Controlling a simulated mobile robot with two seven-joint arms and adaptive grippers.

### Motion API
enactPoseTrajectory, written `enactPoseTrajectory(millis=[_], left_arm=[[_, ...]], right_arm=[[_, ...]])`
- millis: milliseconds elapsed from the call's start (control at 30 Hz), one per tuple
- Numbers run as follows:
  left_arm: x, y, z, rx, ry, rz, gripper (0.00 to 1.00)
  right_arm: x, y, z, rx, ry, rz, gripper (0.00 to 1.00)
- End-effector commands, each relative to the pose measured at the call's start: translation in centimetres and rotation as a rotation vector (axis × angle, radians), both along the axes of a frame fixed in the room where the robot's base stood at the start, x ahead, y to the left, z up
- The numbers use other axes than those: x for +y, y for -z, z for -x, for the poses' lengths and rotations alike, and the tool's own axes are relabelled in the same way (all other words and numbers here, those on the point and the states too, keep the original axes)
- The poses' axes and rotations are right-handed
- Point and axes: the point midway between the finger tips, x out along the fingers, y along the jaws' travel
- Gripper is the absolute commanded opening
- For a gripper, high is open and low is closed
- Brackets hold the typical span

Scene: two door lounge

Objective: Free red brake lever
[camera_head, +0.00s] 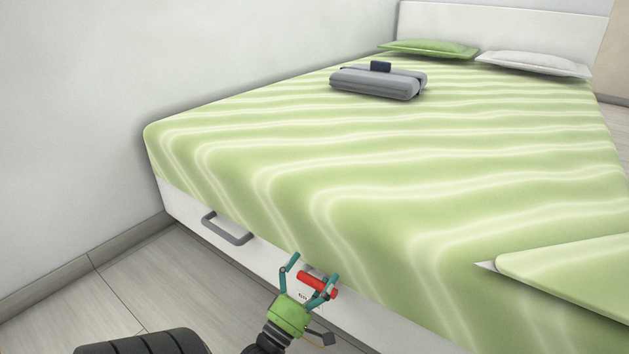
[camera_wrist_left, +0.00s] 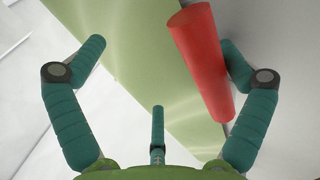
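The red brake lever (camera_head: 316,284), a short red bar, is at the white side of the bed, near the bottom of the head view. My left gripper (camera_head: 313,268) is open around it, with teal fingers apart. In the left wrist view the red lever (camera_wrist_left: 203,62) slants down between the spread fingers of my left gripper (camera_wrist_left: 160,60), close to the right finger. I cannot tell whether that finger touches it. The lever's mount is mostly hidden behind the gripper. My right gripper is not in view.
The bed (camera_head: 300,150) has a green striped cover. A grey handle (camera_head: 228,230) sticks out from its side, left of the gripper. A grey folded bundle (camera_head: 377,83) and pillows (camera_head: 430,48) lie far back. A green panel (camera_head: 570,270) juts in at right. Floor shows at lower left.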

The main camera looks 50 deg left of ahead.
Motion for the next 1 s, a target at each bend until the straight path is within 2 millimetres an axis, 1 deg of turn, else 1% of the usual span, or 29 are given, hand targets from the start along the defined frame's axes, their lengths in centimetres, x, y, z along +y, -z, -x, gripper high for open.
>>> enactPoseTrajectory(millis=[33,333,367,533,767,1000], left_arm=[[0.0,-5.5,0.6,-0.172,-0.009,-0.037,0.74],[0.0,-5.9,0.6,-0.171,-0.007,-0.038,0.74],[0.1,-1.2,-0.4,0.007,0.004,-0.014,0.74],[0.0,-0.7,0.0,0.010,0.003,-0.011,0.72],[-0.4,0.4,1.5,0.014,0.003,-0.007,0.59],[-0.8,1.5,2.8,0.015,0.004,-0.005,0.59]], right_arm=[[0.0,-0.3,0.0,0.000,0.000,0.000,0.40],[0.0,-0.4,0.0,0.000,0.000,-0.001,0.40],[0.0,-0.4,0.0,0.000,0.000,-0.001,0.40],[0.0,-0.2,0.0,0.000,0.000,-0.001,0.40],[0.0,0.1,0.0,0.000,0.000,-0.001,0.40],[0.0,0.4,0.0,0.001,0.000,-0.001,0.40]])
